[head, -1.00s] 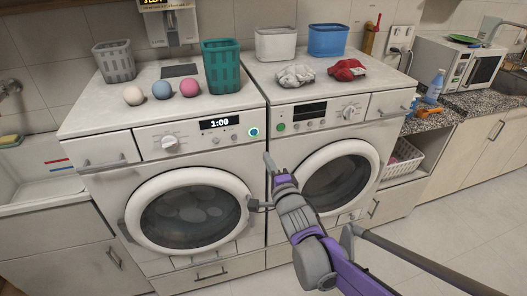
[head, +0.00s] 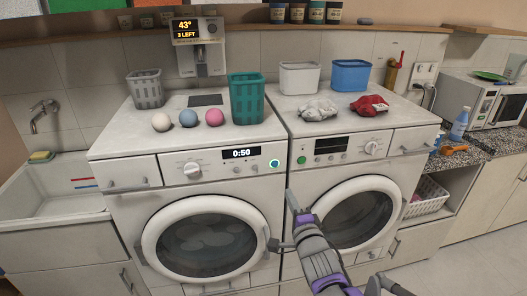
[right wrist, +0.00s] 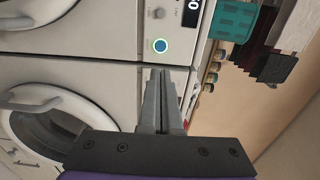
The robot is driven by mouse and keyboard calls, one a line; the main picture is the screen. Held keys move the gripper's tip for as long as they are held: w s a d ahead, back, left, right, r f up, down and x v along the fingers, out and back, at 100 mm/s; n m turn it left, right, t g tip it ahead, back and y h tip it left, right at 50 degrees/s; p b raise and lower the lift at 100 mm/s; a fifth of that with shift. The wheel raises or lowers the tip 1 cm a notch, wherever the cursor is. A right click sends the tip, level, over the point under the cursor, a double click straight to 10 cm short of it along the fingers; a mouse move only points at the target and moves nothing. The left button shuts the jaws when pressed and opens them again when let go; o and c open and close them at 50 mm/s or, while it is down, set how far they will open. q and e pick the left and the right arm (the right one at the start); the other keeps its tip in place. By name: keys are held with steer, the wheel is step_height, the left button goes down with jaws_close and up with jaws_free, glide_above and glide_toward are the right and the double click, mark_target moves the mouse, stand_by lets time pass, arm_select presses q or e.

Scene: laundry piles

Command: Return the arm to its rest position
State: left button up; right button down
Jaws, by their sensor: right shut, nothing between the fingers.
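My right gripper (head: 291,202) is shut and empty in the head view, in front of the gap between the two washing machines. It also shows in the right wrist view (right wrist: 161,72), with its fingers together below a ringed button (right wrist: 160,45). The fingers appear apart from the button. In the head view, the left washing machine (head: 170,180) has its round door shut, with dark contents behind the glass, and its display (head: 241,154) reads 0:50. The right washing machine (head: 410,165) also has its door shut. My left gripper is not in view.
On the machine tops stand a grey basket (head: 146,88), a teal basket (head: 246,98), a white bin (head: 299,78), a blue bin (head: 350,75), three balls (head: 188,118), white cloth (head: 318,110) and red cloth (head: 370,105). A sink (head: 60,190) is at left, a microwave (head: 495,103) at right.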

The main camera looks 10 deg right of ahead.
steer(key=s+f+n+g+p, duration=0.2)
steer(key=s+f+n+g, duration=0.2)
steer(key=s, duration=0.6)
steer(key=s+d+f+n+g+p, duration=0.1)
steer(key=s+f+n+g, duration=0.3)
steer(key=s+n, duration=0.3)
steer(key=s+f+n+g+h+p, duration=0.1)
steer(key=s+f+n+g, duration=0.3)
steer(key=s, duration=0.8)
steer(key=shift+s+d+n+g+p, duration=0.35)
steer(key=shift+n+p, duration=0.45)
steer(key=shift+n, duration=0.3)
